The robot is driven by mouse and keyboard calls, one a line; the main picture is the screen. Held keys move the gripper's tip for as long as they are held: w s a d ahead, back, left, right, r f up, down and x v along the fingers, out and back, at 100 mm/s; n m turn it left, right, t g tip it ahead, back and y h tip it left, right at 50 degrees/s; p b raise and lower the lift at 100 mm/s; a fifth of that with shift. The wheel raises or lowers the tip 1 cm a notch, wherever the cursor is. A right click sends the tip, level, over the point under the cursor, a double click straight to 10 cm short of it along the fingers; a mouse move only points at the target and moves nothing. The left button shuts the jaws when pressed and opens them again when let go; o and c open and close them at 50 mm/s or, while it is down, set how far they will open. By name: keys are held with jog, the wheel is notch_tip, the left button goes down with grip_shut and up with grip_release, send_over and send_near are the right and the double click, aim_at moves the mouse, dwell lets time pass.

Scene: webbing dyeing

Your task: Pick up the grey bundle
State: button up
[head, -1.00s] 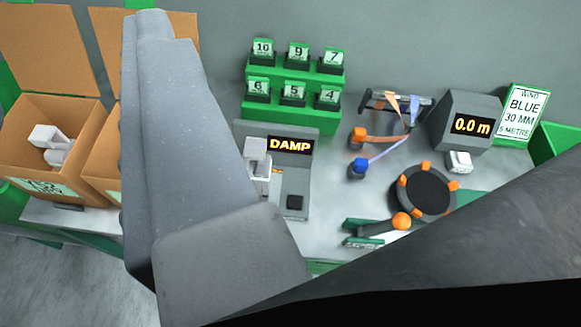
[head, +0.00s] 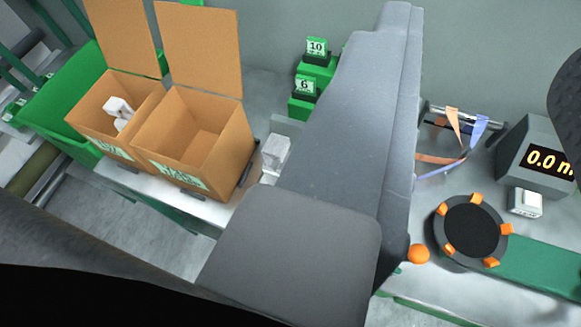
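A pale grey bundle (head: 275,155) sits at the left edge of a grey tester, just right of the open cardboard boxes. Its right side meets the outline of my big grey arm link, which covers most of the tester. Another pale bundle (head: 119,110) lies inside the left box. I cannot tell from colour which one is the named grey bundle. My gripper's fingers do not show in this view.
The left box (head: 88,122) holds a bundle; the right box (head: 231,158) looks empty. A green bin (head: 60,100) stands at far left. At right are a black winder disc (head: 470,231) with orange pegs, a meter reading 0.0 (head: 536,150) and ribbons (head: 478,130).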

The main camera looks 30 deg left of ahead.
jog(key=o, duration=0.5)
jog(key=shift+a, duration=0.1)
jog(key=shift+o, duration=0.7)
jog(key=w+a+f+g+y+p, duration=0.1)
jog(key=w+a+f+p, duration=0.3)
jog(key=w+a+f, duration=0.4)
jog(key=shift+w+a+f+n+y, duration=0.3)
jog(key=shift+w+a+f+y, duration=0.05)
jog(key=shift+w+a+y, duration=0.45)
jog(key=w+a+f+p, duration=0.3)
jog(key=w+a+f, duration=0.1)
jog(key=a+f, duration=0.35)
jog(key=m+g+p, duration=0.1)
jog(key=p, duration=0.2)
send_near(277, 144)
jog(key=w+a+r, duration=0.1)
jog(key=a+r, duration=0.3)
jog(key=r, duration=0.4)
jog(key=s+d+f+h+p, duration=0.1)
jog(key=s+f+h+p, duration=0.2)
jog(key=f, duration=0.5)
jog(key=shift+t, duration=0.3)
jog(key=x, duration=0.8)
jog(key=p+x, duration=0.1)
jog(key=x, duration=0.3)
jog(key=shift+w+d+f, duration=0.15)
jog(key=shift+d+f, duration=0.2)
jog(key=shift+f, duration=0.05)
jog(key=shift+w+f, duration=0.1)
jog(key=shift+w, duration=0.5)
